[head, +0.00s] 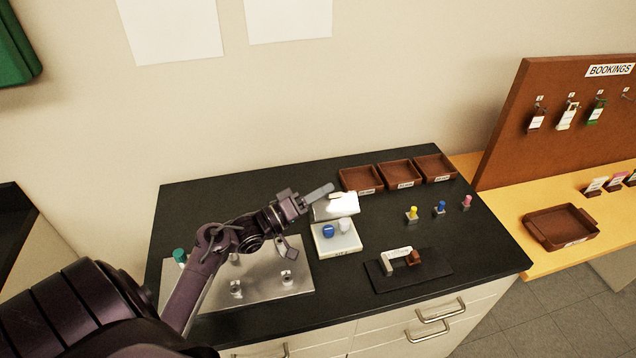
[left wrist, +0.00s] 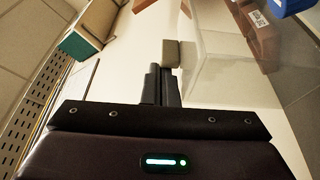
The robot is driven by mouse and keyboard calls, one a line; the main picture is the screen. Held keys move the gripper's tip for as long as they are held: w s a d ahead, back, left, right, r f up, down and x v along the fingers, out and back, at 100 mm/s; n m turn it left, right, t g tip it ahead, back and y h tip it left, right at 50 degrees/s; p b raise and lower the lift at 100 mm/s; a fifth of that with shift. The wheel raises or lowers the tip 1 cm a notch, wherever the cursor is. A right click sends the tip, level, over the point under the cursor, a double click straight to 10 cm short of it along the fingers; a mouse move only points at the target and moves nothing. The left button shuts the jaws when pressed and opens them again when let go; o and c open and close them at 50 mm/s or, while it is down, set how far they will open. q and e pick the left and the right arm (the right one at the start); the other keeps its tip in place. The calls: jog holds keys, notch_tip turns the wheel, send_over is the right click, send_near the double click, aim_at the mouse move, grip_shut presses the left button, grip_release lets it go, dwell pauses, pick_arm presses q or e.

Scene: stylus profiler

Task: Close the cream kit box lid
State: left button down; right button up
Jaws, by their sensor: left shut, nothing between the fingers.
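The cream kit box (head: 338,249) stands on the black bench top, right of a metal plate. Its lid (head: 335,208) is open, raised at the box's back edge and tilted. A blue round piece (head: 328,231) and a pale round piece (head: 345,225) sit inside. My left gripper (head: 325,189) is shut and empty, just above and behind the lid's upper edge; I cannot tell if it touches. In the left wrist view its closed fingers (left wrist: 162,76) point at pale, blurred surfaces. My right gripper is not in view.
The metal plate (head: 215,297) with small fittings lies under my left arm. Brown trays (head: 398,174) line the back. Yellow, blue and pink-topped pieces (head: 441,208) stand to the right. A dark mat (head: 436,271) with blocks lies at front right.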

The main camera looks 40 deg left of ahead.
aim_at(325, 218)
pick_arm(q)
jog(key=shift+s+d+f+m+h, duration=0.2)
jog(key=shift+s+d+m, duration=0.2)
jog(key=shift+m, duration=0.2)
jog(key=shift+s+d+f+m+h, duration=0.2)
jog(key=shift+s+d+m, duration=0.15)
jog(key=shift+m, duration=0.25)
jog(key=shift+s+d+f, duration=0.2)
jog(key=shift+s+d, duration=0.2)
jog(key=shift+d, duration=0.2)
